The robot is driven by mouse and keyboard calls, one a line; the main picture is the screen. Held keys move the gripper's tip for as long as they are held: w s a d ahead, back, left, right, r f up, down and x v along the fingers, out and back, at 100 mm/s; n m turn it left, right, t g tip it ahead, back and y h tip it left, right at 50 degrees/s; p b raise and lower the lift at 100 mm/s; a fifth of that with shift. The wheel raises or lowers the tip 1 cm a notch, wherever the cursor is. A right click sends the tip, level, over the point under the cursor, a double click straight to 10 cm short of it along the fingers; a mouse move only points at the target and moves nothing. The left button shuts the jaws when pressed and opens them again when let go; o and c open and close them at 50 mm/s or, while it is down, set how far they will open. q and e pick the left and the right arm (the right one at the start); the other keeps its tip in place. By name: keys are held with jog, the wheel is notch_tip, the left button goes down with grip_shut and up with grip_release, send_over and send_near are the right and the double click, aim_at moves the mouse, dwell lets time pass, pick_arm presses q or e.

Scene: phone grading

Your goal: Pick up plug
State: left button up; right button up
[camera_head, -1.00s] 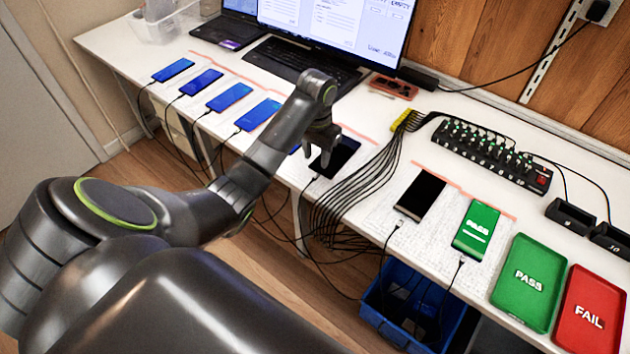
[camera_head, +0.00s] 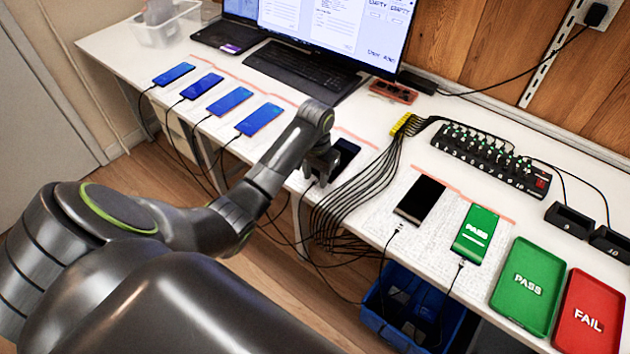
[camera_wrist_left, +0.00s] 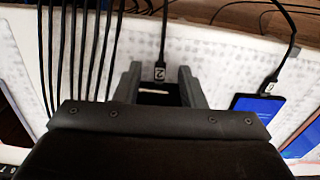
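A dark phone (camera_head: 347,150) lies near the table's front edge, partly hidden by my left gripper (camera_head: 320,178). In the left wrist view my left gripper (camera_wrist_left: 158,84) is open, with one finger on each side of a black cable plug (camera_wrist_left: 160,73) marked 2. White gaps show between the plug and both fingers. The plug is at the end of a dark phone, most of which my gripper body hides. Another cable plug (camera_wrist_left: 269,82) sits at the end of a blue-screened phone (camera_wrist_left: 257,104) to the right. My right gripper is not in view.
A bundle of black cables (camera_head: 350,200) hangs over the front edge beside my gripper. Several blue-screened phones (camera_head: 230,100) lie to the left. A black phone (camera_head: 420,198), a green PASS phone (camera_head: 475,232), a green tray (camera_head: 510,312) and a red tray (camera_head: 571,335) are right.

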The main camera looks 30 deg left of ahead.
pick_arm(q)
jog(key=shift+f+p, duration=0.2)
jog(key=shift+p, duration=0.1)
jog(key=shift+c, duration=0.5)
grip_shut()
